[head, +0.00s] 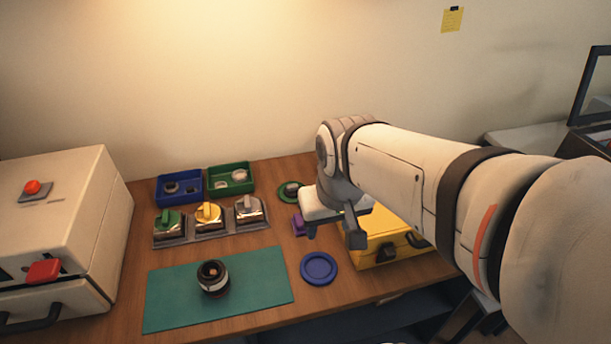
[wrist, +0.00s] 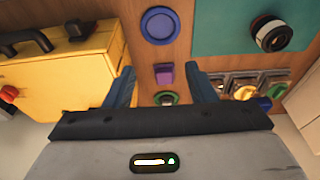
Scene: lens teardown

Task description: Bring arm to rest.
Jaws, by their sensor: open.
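A purple block (wrist: 164,73) and a green round piece (wrist: 167,98) show beyond that gap, on the table below. In the head view the purple block (head: 298,225) is just left of the gripper. The black lens (head: 212,279) stands upright on the teal mat (head: 265,284), well left of the gripper.
A yellow case (head: 372,250) stands close beside my gripper. A blue disc (head: 319,268) lies right of the mat. A rack (head: 190,239) with three coloured-top pieces, a blue tray (head: 163,199) and a green tray (head: 214,192) are behind it. A white machine (head: 60,215) stands left.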

